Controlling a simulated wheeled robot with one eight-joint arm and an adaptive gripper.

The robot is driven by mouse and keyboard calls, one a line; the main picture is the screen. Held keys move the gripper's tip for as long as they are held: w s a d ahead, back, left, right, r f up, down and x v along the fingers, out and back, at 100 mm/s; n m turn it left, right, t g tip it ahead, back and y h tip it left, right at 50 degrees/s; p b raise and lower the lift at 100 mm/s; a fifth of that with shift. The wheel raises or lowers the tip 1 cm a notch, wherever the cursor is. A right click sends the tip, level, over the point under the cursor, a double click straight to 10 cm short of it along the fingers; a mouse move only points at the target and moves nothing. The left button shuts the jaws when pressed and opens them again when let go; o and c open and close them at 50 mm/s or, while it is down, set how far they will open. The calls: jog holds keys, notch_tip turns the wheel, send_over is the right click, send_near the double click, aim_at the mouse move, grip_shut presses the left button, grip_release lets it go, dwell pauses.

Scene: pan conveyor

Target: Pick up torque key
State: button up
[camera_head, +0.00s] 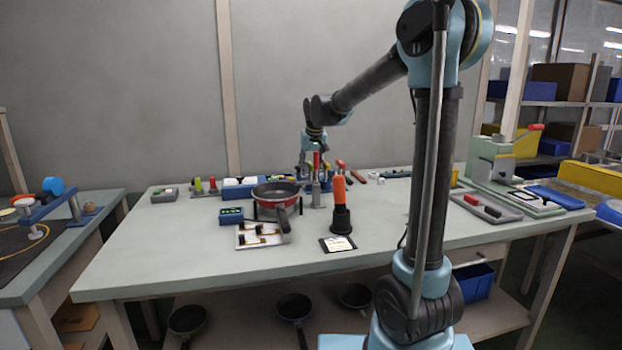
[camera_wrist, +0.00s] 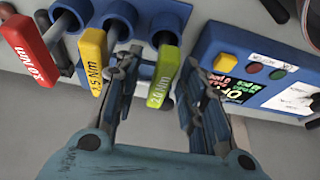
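Three torque keys hang in a blue holder with round sockets (camera_wrist: 120,12) in the wrist view: a red key (camera_wrist: 25,48), a yellow key (camera_wrist: 92,60) and a green key (camera_wrist: 163,78). Their handles carry printed torque labels, partly hard to read. My gripper (camera_wrist: 158,66) is open, with one finger on each side of the green key. The left finger is between the yellow and green keys. I see gaps beside the green handle; contact is not clear. In the head view my gripper (camera_head: 316,170) is at the back of the table, where the keys are small and partly hidden.
A blue control box (camera_wrist: 262,72) with buttons and a display stands right of the keys, close to my right finger. A pan (camera_head: 275,192) on a stand and an orange-handled tool (camera_head: 339,190) are nearer on the table (camera_head: 180,250). The table's front is mostly clear.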

grip_shut()
notch_tip(320, 180, up, 10)
jog(key=shift+r, duration=0.1)
dwell(0.6)
jog(key=c, duration=0.8)
grip_release()
grip_shut()
